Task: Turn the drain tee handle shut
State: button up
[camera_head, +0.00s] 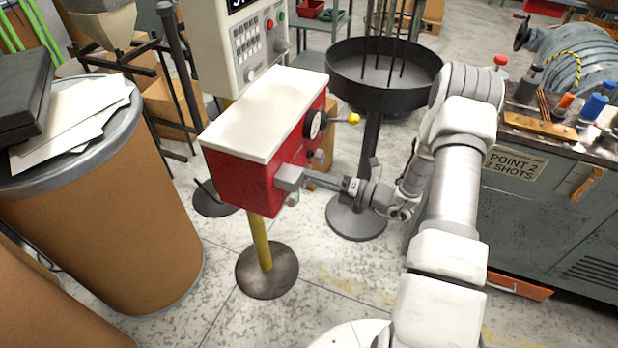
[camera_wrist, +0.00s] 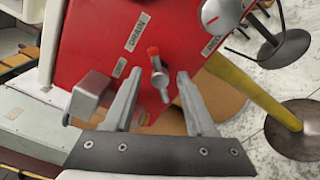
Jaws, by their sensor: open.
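The drain tee handle (camera_wrist: 160,78) is a small grey metal lever with a red tip. In the wrist view it sits on the face of a red box, below a label reading DRAIN (camera_wrist: 138,31). My gripper (camera_wrist: 159,74) is open, with one finger to the left of the handle and one to the right. I see gaps on both sides, but cannot tell how far the fingertips are from the box face. In the head view my gripper (camera_head: 318,173) reaches the right side of the red box (camera_head: 240,178); the handle is not clear there.
A grey block (camera_wrist: 92,95) juts from the box beside my left finger. A yellow knob (camera_head: 354,118) sticks out behind my gripper. A dark round pan (camera_head: 385,85) stands behind.

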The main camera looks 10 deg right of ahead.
jog(key=shift+w+a, duration=0.3)
jog(key=shift+a, duration=0.15)
grip_shut()
